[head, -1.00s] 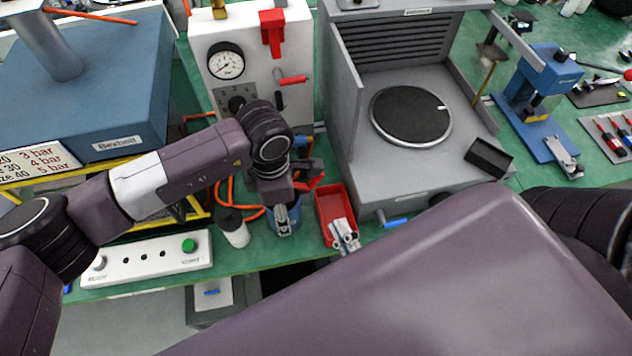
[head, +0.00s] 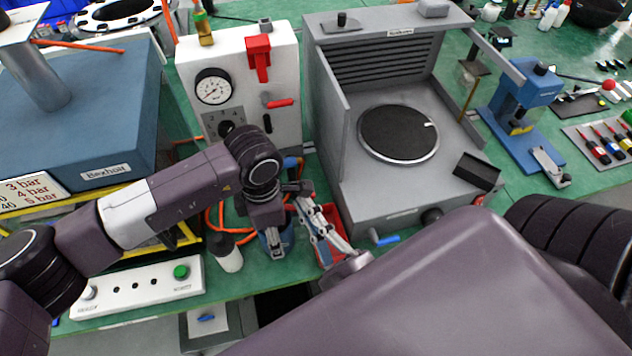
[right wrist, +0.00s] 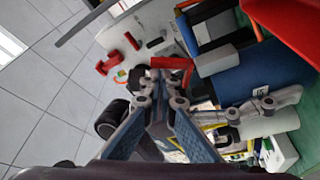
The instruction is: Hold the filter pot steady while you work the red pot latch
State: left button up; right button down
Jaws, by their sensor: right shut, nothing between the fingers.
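The blue filter pot (head: 287,236) stands near the bench's front edge, below the white gauge panel, partly covered by my left gripper (head: 273,240). My left gripper points down at the pot; whether its fingers are closed on it is unclear. In the right wrist view the latch (right wrist: 172,64) sticks out beside the blue pot (right wrist: 240,72). My right gripper (head: 300,197) is shut and empty, its tips close to the latch; in the wrist view the tips (right wrist: 158,88) overlap its lower end. Contact is unclear.
A red bin (head: 331,213) sits right of the pot, behind my right gripper. A white bottle (head: 229,256) stands left of it, near the white control box (head: 137,285). The grey hotplate housing (head: 400,190) bounds the right side. Orange hose runs behind.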

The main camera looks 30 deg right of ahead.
dwell(0.4)
jog(key=shift+s+d+f+m+t+h, duration=0.2)
jog(key=shift+d+m, duration=0.25)
jog(key=shift+m, duration=0.3)
jog(key=shift+d+f+m+t+h, duration=0.1)
jog(key=shift+d+f+m+h, duration=0.2)
jog(key=shift+m, duration=0.45)
jog(key=shift+d, duration=0.1)
jog(key=v, duration=1)
jog(key=shift+a+f, duration=0.15)
jog(key=shift+a, duration=0.05)
